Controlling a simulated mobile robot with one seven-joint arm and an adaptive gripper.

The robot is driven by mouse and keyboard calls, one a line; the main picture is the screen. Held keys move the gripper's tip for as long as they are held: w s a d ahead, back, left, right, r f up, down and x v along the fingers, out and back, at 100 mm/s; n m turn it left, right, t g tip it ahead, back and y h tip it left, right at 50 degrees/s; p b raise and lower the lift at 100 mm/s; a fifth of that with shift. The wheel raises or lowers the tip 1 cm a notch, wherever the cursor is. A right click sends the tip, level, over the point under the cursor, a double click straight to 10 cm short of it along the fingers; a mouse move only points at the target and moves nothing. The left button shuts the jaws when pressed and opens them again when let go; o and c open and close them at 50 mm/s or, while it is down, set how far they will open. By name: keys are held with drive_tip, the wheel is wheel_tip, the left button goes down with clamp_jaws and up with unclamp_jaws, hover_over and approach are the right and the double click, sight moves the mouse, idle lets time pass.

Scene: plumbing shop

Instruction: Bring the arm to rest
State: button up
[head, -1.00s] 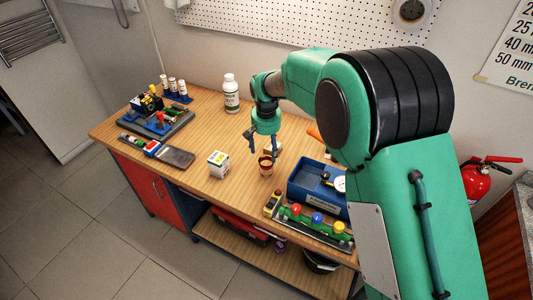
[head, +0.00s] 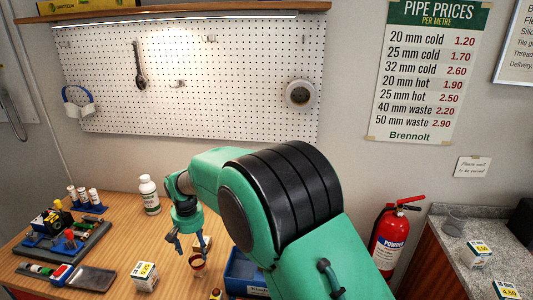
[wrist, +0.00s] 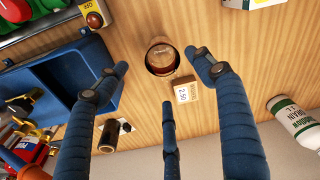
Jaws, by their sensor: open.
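My gripper (head: 190,243) hangs over the wooden bench (head: 120,240), fingers pointing down. In the wrist view its blue fingers (wrist: 160,75) are spread, with nothing between them. A small brown cup (head: 197,262) stands upright on the bench just below the fingertips; it also shows in the wrist view (wrist: 161,58). A small wooden block with a price label (wrist: 182,91) stands beside the cup. My green arm reaches in from the lower right of the head view.
A blue tray (head: 240,275) is right of the cup. A white box (head: 145,276), a white bottle (head: 149,195) and a dark tool stand (head: 62,245) are to the left. A pegboard (head: 220,80) is behind. A fire extinguisher (head: 388,240) is at right.

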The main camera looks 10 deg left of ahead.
drive_tip(key=s+d+r+m+t, duration=0.1)
drive_tip(key=s+d+r, duration=0.2)
drive_tip(key=d+r, duration=0.7)
drive_tip(key=s+d+r, duration=0.3)
drive_tip(key=d+r, duration=0.2)
drive_tip(key=d, duration=0.9)
drive_tip(key=s+d+r+m+t, duration=0.1)
drive_tip(key=s+d+r, duration=0.3)
drive_tip(key=d+r, duration=0.65)
drive_tip(key=s+d+m+t, duration=0.2)
drive_tip(key=s+d+m, duration=0.1)
drive_tip(key=s+d, duration=1.8)
drive_tip(key=shift+s+d+f+m+t+h, duration=0.25)
drive_tip(key=shift+d+f+m+t+h, duration=0.05)
drive_tip(key=shift+d+f, duration=0.1)
